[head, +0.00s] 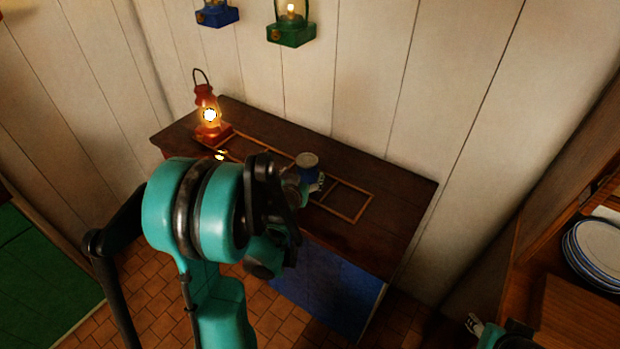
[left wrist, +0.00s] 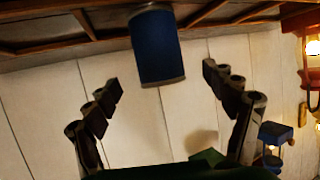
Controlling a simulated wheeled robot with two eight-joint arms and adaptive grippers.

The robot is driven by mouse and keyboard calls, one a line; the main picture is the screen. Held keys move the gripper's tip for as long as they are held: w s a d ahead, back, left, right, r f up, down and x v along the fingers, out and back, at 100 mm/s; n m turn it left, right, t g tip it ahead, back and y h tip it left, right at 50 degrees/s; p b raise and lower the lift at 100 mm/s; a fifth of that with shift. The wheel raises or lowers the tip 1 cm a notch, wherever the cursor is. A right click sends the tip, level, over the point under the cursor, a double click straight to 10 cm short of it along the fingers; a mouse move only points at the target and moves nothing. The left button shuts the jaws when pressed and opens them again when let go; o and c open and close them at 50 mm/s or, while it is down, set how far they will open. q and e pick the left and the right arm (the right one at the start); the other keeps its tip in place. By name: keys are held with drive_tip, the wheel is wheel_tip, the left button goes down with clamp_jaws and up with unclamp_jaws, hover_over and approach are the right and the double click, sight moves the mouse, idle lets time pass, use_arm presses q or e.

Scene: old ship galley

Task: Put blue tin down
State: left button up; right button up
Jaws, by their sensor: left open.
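The blue tin (head: 308,162) stands upright in the wooden rack on the dark counter, its pale top showing in the head view. In the left wrist view, which is upside down, the blue tin (left wrist: 157,45) sits at the top middle against the rack. My left gripper (head: 304,184) is open on the near side of the tin, its fingers spread either side with gaps to it. My left arm hides part of the tin's lower body in the head view. A small part of my right gripper (head: 474,325) shows at the bottom right; its jaws cannot be made out.
A lit red lantern (head: 208,114) stands on the counter (head: 390,215) left of the rack (head: 350,214). A blue lantern (head: 217,14) and a green lantern (head: 290,34) are on the wall behind. Plates (head: 598,248) stand at the right. The counter's right end is clear.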

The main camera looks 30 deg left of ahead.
sight(305, 170)
use_arm(q)
drive_tip(key=b+x, duration=0.2)
drive_tip(key=x, duration=0.4)
drive_tip(key=shift+r, duration=0.15)
drive_tip(key=shift+w+a+b, duration=0.15)
drive_tip(key=shift+w+b, duration=0.15)
drive_tip(key=shift+w, duration=0.2)
drive_tip(key=shift+c, duration=0.3)
drive_tip(key=c, duration=1.7)
drive_tip(key=shift+r, duration=0.15)
